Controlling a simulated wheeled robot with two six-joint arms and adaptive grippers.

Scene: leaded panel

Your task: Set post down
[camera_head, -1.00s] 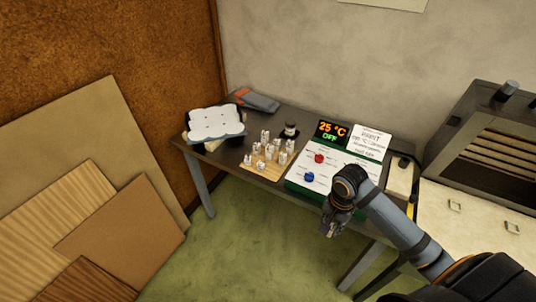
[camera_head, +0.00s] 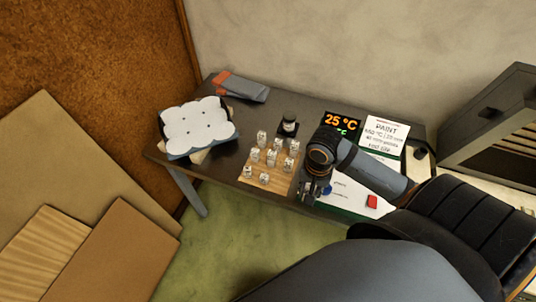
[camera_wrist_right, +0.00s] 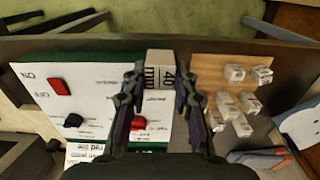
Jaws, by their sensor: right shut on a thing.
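My right gripper (camera_head: 312,192) is shut on a pale square post (camera_wrist_right: 160,70) marked "40 mm", which shows between its fingers in the right wrist view. In the head view the fingers hide this post. The gripper is over the table, between the wooden board (camera_head: 262,201) and the control panel (camera_head: 352,207). Several other small pale posts (camera_head: 271,158) stand on the board, which also shows in the right wrist view (camera_wrist_right: 205,88). I cannot tell whether the held post touches the table. My left gripper is out of view.
A dark jar (camera_head: 289,125) stands behind the board. A white scalloped piece (camera_head: 197,128) lies at the table's left end. An oven-like box (camera_head: 485,130) stands at right.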

